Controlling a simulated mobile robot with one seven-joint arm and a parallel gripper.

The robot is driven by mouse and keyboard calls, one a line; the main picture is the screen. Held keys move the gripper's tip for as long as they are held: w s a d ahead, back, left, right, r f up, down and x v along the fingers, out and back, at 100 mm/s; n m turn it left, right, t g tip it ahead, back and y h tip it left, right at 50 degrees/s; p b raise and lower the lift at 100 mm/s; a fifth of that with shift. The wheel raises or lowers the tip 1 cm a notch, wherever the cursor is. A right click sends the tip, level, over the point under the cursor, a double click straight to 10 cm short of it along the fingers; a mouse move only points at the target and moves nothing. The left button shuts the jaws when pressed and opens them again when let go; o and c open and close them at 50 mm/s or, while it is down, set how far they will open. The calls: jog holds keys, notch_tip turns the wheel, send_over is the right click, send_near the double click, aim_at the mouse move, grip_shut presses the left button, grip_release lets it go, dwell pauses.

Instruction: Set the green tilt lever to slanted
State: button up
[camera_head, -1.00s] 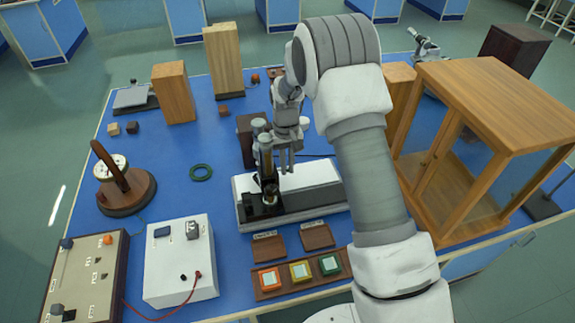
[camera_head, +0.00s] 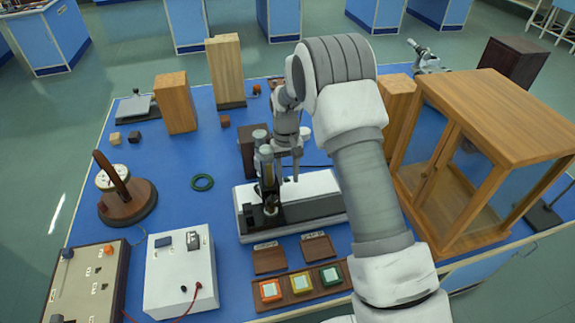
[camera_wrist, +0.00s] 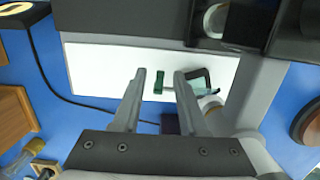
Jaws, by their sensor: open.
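The pale instrument base (camera_head: 315,192) with a black front part and an upright microscope-like column (camera_head: 267,180) stands mid-bench. My gripper (camera_head: 290,180) points down over the base, just right of the column; its fingers are apart. In the wrist view, my gripper (camera_wrist: 161,73) is open over the white base (camera_wrist: 100,65). A small dark green piece (camera_wrist: 158,83), apparently the green tilt lever, shows between the fingers, with no clear contact. Its tilt is hard to tell from above. A black bracket with a teal tip (camera_wrist: 207,87) lies beside the right finger. The lever is not distinguishable in the head view.
A wooden glass-sided cabinet (camera_head: 490,110) stands close on the right. Wooden blocks (camera_head: 176,103) stand at the back. A tray with orange, yellow and green buttons (camera_head: 284,299) lies in front.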

aim_at(287, 178)
notch_tip(287, 178, up, 17)
jog(key=w, duration=0.2)
jog(key=shift+a, duration=0.2)
jog(key=shift+w+r, duration=0.1)
jog(key=shift+r, duration=0.05)
jog(key=s+d+r+m+t, duration=0.1)
jog(key=s+d+r+t, duration=0.1)
jog(key=s+d+r, duration=0.4)
jog(key=s+d+r+t, duration=0.2)
jog(key=s+r, duration=0.6)
jog(key=s, duration=0.1)
jog(key=s+d+f+t, duration=0.1)
jog(key=s, duration=0.7)
jog(key=s+d+f+m+t, duration=0.1)
jog(key=s+d+t, duration=0.1)
jog(key=s, duration=0.7)
jog(key=shift+s+d, duration=0.15)
jog(key=shift+d, duration=0.1)
